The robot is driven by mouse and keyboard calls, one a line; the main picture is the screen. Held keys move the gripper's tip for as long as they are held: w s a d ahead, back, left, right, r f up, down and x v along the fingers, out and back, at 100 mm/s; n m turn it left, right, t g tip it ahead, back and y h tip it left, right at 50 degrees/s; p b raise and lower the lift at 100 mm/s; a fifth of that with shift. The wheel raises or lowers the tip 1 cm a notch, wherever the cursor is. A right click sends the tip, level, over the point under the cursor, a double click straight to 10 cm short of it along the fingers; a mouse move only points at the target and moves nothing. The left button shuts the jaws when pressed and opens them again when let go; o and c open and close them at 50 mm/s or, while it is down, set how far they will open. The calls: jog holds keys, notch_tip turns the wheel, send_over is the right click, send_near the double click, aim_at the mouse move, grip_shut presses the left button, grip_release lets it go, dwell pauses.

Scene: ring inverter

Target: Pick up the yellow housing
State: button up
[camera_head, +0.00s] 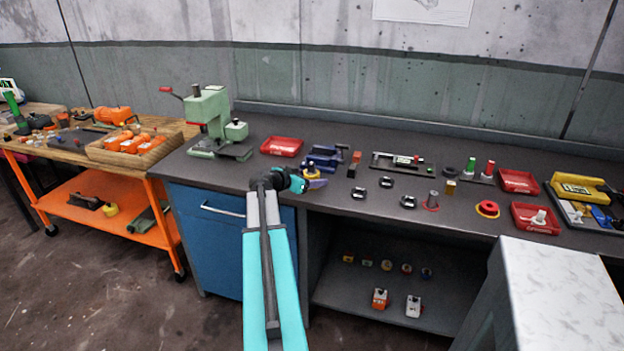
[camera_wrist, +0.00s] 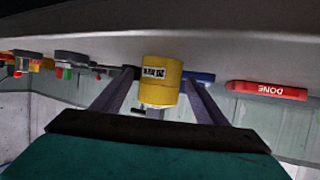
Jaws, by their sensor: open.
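In the wrist view the yellow housing (camera_wrist: 162,78) is a yellow cylinder with a black-and-white label. It appears between the two fingers of my open gripper (camera_wrist: 160,88), with a visible gap on each side. The picture is upside down, with the grey bench top above. In the head view my gripper (camera_head: 312,182) is low over the front edge of the bench, just in front of the blue vise (camera_head: 325,156). The housing there is mostly hidden by the gripper, and I cannot make it out clearly.
A red tray (camera_head: 281,146) lies left of the vise, beside a green press (camera_head: 210,120). A white-topped block (camera_head: 560,290) stands at front right. The bench shelf (camera_head: 350,297) holds several small parts.

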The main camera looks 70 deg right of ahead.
aim_at(309, 170)
jog(key=shift+s+d+f, duration=0.1)
jog(key=shift+d, duration=0.05)
dwell(0.4)
jog(key=c, duration=1.4)
jog(key=shift+o, duration=0.2)
jog(key=shift+r, duration=0.25)
jog(key=shift+r+b, duration=0.55)
jog(key=shift+r, duration=1.05)
jog(key=s+a+r+b, duration=0.1)
jog(key=a+b, duration=0.2)
jog(key=a, duration=1.3)
jog(key=shift+s+r, duration=0.25)
jog(key=shift+s, duration=0.05)
jog(key=shift+d, duration=0.1)
